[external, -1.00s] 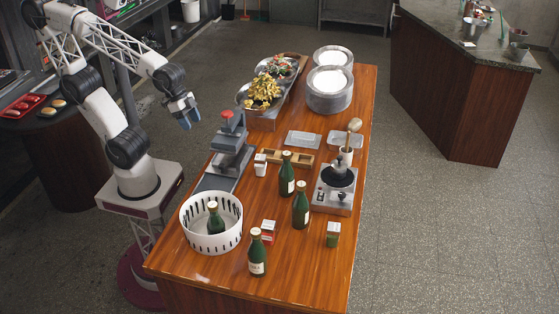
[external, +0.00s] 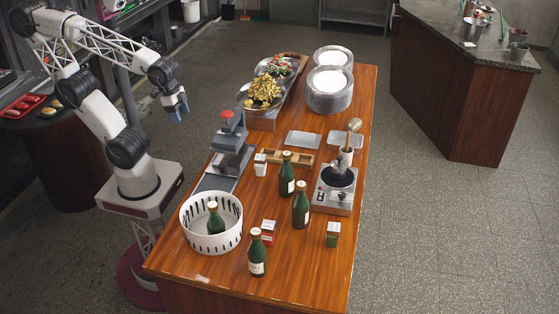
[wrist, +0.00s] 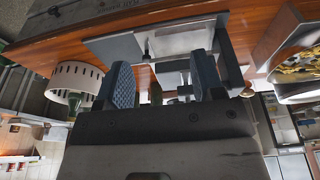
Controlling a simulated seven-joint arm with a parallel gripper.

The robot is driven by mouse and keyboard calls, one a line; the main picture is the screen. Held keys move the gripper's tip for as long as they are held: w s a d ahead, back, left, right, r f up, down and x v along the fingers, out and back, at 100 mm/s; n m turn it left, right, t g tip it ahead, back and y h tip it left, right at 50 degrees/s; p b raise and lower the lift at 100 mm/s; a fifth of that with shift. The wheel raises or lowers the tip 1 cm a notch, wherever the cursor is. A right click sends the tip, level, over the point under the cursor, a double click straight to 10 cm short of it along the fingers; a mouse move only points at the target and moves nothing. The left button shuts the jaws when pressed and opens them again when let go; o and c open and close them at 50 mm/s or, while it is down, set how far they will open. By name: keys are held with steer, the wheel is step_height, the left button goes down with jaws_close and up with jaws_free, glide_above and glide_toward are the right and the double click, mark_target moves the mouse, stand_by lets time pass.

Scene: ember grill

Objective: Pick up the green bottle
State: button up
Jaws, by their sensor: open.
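Several green bottles with pale labels are on the wooden table in the external view. One green bottle (external: 286,174) stands near the middle, another (external: 300,205) just in front of it, and one (external: 257,254) near the front edge. A further green bottle (external: 213,218) stands inside the white slotted basket (external: 192,233). My gripper (external: 179,113) is open and empty, left of the table and well away from every bottle. In the wrist view its two blue fingers (wrist: 160,85) are apart, and the white basket (wrist: 66,84) shows upside down at left with a green bottle partly visible.
A grey press with a red knob (external: 227,116) stands on the table's left side. A burner (external: 333,195) with a black pan is at right. Small red and green boxes stand near the front bottles. Food bowls (external: 262,90) and stacked plates (external: 330,91) are at the back.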

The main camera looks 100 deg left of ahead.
mark_target(286, 174)
steer(key=shift+r, duration=0.15)
steer(key=w+v, duration=0.1)
steer(key=v, duration=0.4)
steer(key=w+d+t, duration=0.3)
steer(key=w+t, duration=0.2)
steer(key=w, duration=0.8)
steer(key=w+d+t, duration=0.4)
steer(key=w+t, duration=0.1)
steer(key=w, duration=0.8)
steer(key=w+d+t, duration=0.3)
steer(key=w+t, duration=0.2)
steer(key=w, duration=0.7)
step_height(286, 174, down, 11)
steer(key=shift+w, duration=0.3)
steer(key=shift+w+r, duration=0.1)
steer(key=shift+w, duration=1.2)
steer(key=shift+w, duration=0.15)
